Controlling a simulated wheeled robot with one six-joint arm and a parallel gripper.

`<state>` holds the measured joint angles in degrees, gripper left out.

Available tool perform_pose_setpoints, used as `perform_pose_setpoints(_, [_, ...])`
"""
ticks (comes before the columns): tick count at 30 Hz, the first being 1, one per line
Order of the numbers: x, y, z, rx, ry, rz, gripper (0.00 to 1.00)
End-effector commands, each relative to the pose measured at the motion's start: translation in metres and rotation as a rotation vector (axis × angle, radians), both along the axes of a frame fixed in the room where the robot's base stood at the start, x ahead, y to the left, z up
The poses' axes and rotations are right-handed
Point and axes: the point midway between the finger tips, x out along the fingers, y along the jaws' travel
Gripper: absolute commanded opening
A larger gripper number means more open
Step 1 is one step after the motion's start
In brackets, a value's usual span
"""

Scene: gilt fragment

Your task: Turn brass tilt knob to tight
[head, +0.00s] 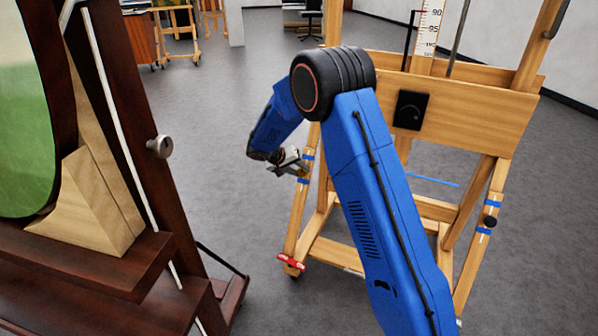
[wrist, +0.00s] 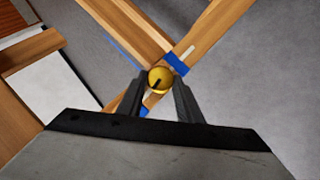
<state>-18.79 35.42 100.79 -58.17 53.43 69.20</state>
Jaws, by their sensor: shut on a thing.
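The brass tilt knob (wrist: 159,78) shows in the wrist view as a round yellow disc with a dark pointer line on its face. It sits on a light wooden leg of the easel (head: 465,90), close to blue tape (wrist: 177,63) with a white mark (wrist: 189,52) just beyond it. My gripper (wrist: 160,92) has one finger on each side of the knob and is shut on it. In the head view my gripper (head: 290,163) is at the easel's left leg, and the knob is small and mostly hidden there.
A dark wooden easel (head: 110,130) with a green round picture (head: 22,140) and a silver knob (head: 160,147) stands at the left. A black knob (head: 490,221) is on the light easel's right leg. Red clamp (head: 291,262) sits low on the left leg. Grey floor between the easels is clear.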

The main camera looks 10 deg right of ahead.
Motion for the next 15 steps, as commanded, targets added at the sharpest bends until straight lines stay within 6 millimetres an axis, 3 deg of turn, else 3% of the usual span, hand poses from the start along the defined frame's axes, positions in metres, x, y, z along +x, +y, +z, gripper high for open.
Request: perform_pose_setpoints(15, [-0.0015, -0.0017, -0.0009, 0.098, -0.069, -0.065, 0.1])
